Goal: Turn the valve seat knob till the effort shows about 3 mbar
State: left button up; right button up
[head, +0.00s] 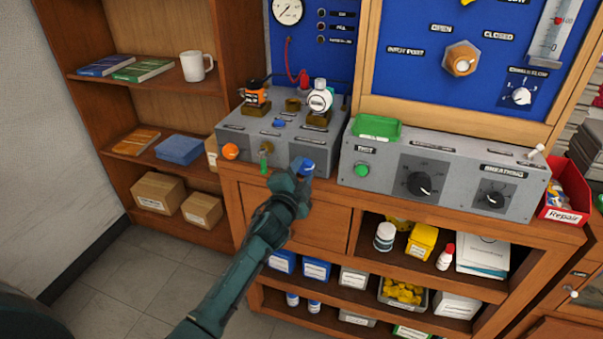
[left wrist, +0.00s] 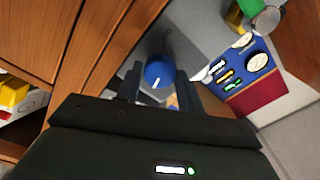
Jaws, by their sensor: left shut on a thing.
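A round blue knob (head: 308,167) sits on the front of the left grey bench unit (head: 255,140), at its right end. My left gripper (head: 301,173) reaches it from below and is shut on it. In the left wrist view the blue knob (left wrist: 159,72) shows between the two fingers, its white pointer mark visible. I cannot read a label for the knob. A round white gauge (head: 288,10) is on the blue panel above; its reading is too small to tell. My right gripper is not in view.
An orange knob (head: 230,151) and a green fitting (head: 264,170) are left of the blue knob. Bottle-like fittings stand on the unit. A second grey unit (head: 440,170) with black dials is close on the right. The floor in front is clear.

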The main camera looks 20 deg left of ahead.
pick_arm(q)
jog(key=o, duration=1)
jog(key=s, duration=1.3)
jog(key=shift+s+a, duration=0.1)
jog(key=shift+a, duration=0.15)
jog(key=s+d+f+n+g+h+p, duration=0.1)
jog(key=s+f+n+g, duration=0.1)
jog(key=s, duration=0.5)
jog(key=s+d+f+n+g+h+p, duration=0.1)
jog(key=s+d+f+n+g+p, duration=0.1)
jog(key=s+f, duration=0.4)
jog(key=s+d+f+n+g+p, duration=0.2)
jog(key=s+f+n+g, duration=0.1)
jog(key=s, duration=0.5)
jog(key=shift+f+n+h, duration=0.2)
jog(key=shift+f+n, duration=0.05)
jog(key=shift+n, duration=0.45)
jog(key=shift+f+n+h, duration=0.2)
jog(key=shift+f+n, duration=0.05)
jog(key=shift+n, duration=0.45)
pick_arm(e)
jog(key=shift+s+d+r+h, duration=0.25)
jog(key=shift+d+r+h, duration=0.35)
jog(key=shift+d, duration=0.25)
